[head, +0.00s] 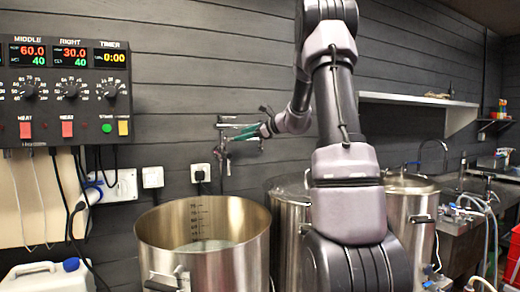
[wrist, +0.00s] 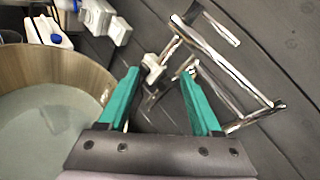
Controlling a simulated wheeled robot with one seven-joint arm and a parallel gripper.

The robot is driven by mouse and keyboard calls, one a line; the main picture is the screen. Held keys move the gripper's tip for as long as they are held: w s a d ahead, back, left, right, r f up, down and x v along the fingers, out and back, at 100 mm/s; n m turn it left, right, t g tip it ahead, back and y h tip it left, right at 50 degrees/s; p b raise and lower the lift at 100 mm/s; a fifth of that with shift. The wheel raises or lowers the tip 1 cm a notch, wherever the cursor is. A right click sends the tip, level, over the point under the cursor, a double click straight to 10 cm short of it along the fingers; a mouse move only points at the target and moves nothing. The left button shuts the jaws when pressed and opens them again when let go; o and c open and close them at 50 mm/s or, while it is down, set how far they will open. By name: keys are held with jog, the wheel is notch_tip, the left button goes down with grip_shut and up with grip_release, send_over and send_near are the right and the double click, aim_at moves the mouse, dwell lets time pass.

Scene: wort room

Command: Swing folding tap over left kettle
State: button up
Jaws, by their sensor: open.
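The folding tap (head: 224,152) is a chrome jointed pipe on the dark plank wall, behind and above the left kettle. In the wrist view the tap (wrist: 232,72) shows as folded bars to the right, some beyond my fingers. The left kettle (head: 205,238) is an open steel pot with pale liquid low inside; its wall (wrist: 62,68) fills the left of the wrist view. My gripper (head: 243,132) is at the tap with its green fingers spread. In the wrist view my gripper (wrist: 160,73) is open, with part of the tap showing between the fingers; contact is unclear.
A middle kettle (head: 287,205) and a right kettle (head: 408,186) stand to the right, partly behind my arm. A control panel (head: 65,88) and wall sockets (head: 152,177) are at the left. A white canister (head: 45,278) stands lower left. A shelf (head: 418,99) juts out at right.

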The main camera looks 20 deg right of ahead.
jog(key=w+d+f+m+t+h, duration=0.25)
jog(key=w+d+f+m, duration=0.2)
jog(key=w+d, duration=0.4)
jog(key=m+t+h, duration=0.2)
jog(key=m+t, duration=0.1)
jog(key=m, duration=0.2)
send_near(262, 147)
jog(key=w, duration=0.1)
jog(key=x, duration=1)
jog(key=shift+w+f, duration=0.1)
jog(key=shift+w, duration=0.2)
grip_shut()
